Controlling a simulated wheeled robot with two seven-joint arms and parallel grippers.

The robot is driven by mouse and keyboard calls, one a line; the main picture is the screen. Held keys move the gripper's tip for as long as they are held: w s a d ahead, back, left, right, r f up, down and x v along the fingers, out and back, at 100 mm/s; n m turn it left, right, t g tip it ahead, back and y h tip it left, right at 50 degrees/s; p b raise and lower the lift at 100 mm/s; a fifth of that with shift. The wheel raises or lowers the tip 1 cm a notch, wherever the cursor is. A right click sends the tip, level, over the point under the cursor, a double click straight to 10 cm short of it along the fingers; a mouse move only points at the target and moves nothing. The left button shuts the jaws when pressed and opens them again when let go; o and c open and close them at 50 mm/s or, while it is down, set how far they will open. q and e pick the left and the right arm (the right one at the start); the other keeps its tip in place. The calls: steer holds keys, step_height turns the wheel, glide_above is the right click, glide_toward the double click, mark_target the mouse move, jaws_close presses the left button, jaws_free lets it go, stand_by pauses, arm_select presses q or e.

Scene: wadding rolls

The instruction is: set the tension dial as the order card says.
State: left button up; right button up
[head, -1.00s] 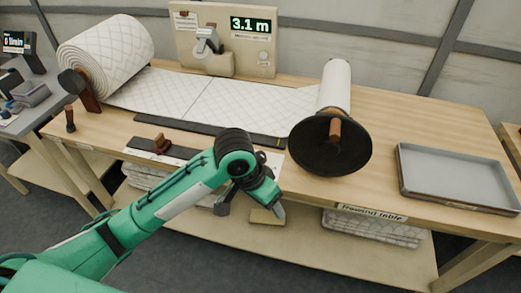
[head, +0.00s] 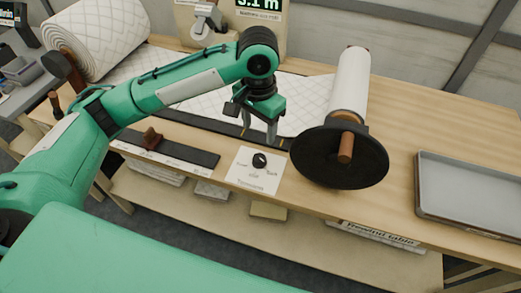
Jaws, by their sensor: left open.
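The tension dial is a small black knob (head: 260,160) on a white plate (head: 249,180) at the table's front edge, left of the black reel flange. Small marks surround the knob; they and the knob's pointer are too small to read surely. My left gripper (head: 258,136) hangs with its fingers down, apart and empty, just above and behind the knob in the picture, not touching it. No order card can be made out. My right gripper is not in view.
A black flange (head: 339,157) with a wooden handle and white core (head: 350,83) stands right of the dial. A large quilted roll (head: 97,38) is at the back left. A grey tray (head: 470,193) lies at the right. A dark strip (head: 165,148) lies left of the dial.

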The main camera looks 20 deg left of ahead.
mark_target(259, 158)
arm_select(q)
steer(key=f, duration=1.1)
steer(key=shift+w+f, duration=0.2)
steer(key=shift+f, duration=0.05)
